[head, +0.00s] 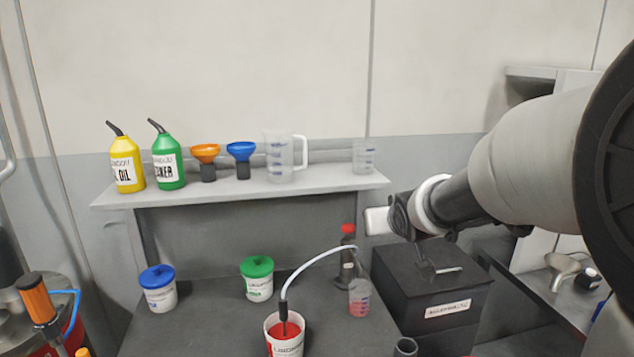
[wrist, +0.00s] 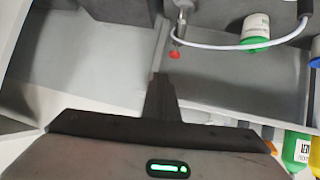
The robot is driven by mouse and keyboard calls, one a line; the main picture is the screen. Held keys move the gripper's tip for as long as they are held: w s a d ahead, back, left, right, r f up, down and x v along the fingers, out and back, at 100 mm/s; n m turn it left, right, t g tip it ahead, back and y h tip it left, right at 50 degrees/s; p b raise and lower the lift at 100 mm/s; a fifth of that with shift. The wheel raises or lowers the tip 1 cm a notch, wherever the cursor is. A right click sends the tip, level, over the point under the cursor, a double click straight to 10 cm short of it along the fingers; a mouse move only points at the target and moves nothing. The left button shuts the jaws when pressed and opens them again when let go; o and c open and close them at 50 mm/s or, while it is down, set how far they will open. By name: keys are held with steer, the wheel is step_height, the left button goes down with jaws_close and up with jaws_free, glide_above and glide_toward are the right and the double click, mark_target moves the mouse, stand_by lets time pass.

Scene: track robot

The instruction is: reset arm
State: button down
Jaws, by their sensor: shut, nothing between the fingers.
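My arm reaches in from the right side of the head view.
A curved white tube runs from an open red-filled tub (head: 285,335) toward a small flask (head: 359,297). Tubs with blue (head: 158,290) and green (head: 257,280) lids stand left. The shelf (head: 235,191) holds bottles, funnels and jugs. Bare bench lies between the tubs.

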steer(key=s+g+p, duration=0.1)
steer(key=s+g, duration=0.1)
steer(key=s, duration=0.8)
steer(key=s+a+r+g+p, duration=0.1)
steer(key=s+g, duration=0.1)
steer(key=s, duration=0.9)
steer(key=s+r+m+g+p, duration=0.1)
steer(key=s+g, duration=0.1)
steer(key=s, duration=0.8)
steer(key=shift+s+a, duration=0.2)
steer(key=shift+a, duration=0.2)
steer(key=w+d+n+t, duration=0.15)
steer(key=w+t, duration=0.35)
steer(key=w, duration=2.1)
steer(key=w+a+f+t+y+b, duration=0.1)
steer(key=w+f, duration=0.3)
steer(key=w, duration=0.5)
steer(key=w+a+f+t+y+b, duration=0.1)
steer(key=w+f+t+y, duration=0.1)
steer(key=w, duration=0.8)
step_height(320, 180, down, 3)
steer(key=shift+r+n+t, duration=0.2)
steer(key=shift+n+t, duration=0.15)
steer(key=shift+t, duration=0.35)
steer(key=shift+a, duration=0.1)
